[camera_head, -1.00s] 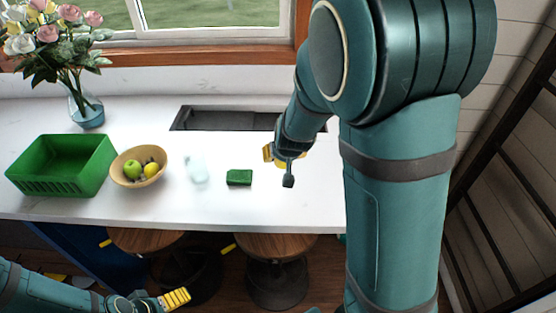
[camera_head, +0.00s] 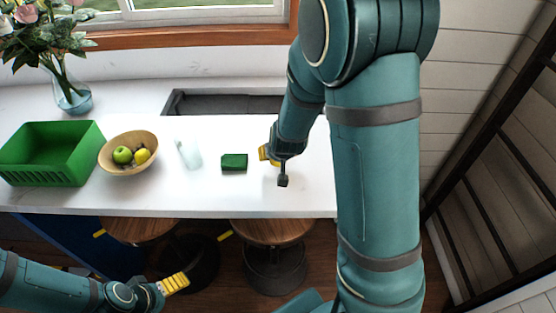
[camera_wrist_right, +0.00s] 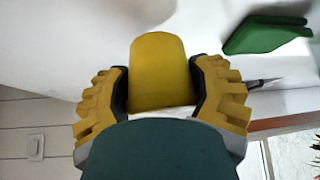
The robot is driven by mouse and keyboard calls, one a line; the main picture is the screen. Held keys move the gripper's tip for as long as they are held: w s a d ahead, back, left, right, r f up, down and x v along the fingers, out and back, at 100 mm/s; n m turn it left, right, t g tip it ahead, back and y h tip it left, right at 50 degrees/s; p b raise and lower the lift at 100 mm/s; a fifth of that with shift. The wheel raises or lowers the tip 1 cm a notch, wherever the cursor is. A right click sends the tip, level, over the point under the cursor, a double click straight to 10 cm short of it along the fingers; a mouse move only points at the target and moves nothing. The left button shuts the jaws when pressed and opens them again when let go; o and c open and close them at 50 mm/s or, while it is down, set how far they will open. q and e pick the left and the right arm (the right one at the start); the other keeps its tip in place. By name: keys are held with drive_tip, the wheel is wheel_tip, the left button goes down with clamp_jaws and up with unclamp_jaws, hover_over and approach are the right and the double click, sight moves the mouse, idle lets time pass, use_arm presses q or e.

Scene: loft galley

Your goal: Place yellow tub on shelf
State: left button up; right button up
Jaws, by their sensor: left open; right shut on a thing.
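The yellow tub (camera_wrist_right: 160,68) shows in the right wrist view between the two yellow-padded fingers of my right gripper (camera_wrist_right: 163,95), which is shut on it. In the head view my right gripper (camera_head: 272,158) is over the counter, right of a green block; the tub is mostly hidden there and hard to tell from the yellow finger pads. My left gripper (camera_head: 174,284) is open and empty, low in front of the counter near the stools. I cannot make out the shelf for certain.
The white counter (camera_head: 215,198) carries a green basket (camera_head: 45,175), a fruit bowl (camera_head: 130,165), a pale clear glass (camera_head: 190,153), the green block (camera_head: 234,162) and a flower vase (camera_head: 72,95). A sink (camera_head: 220,103) lies behind. Stools (camera_head: 272,232) stand in front. A dark frame (camera_head: 480,200) is at right.

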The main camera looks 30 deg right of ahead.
wheel_tip(320, 180, down, 2)
drive_tip(key=shift+w+f, duration=0.1)
use_arm(q)
drive_tip(key=shift+w+f, duration=0.1)
drive_tip(key=shift+f, duration=0.45)
use_arm(e)
drive_tip(key=o, duration=1.4)
drive_tip(key=shift+b, duration=0.3)
use_arm(q)
drive_tip(key=shift+f, duration=0.1)
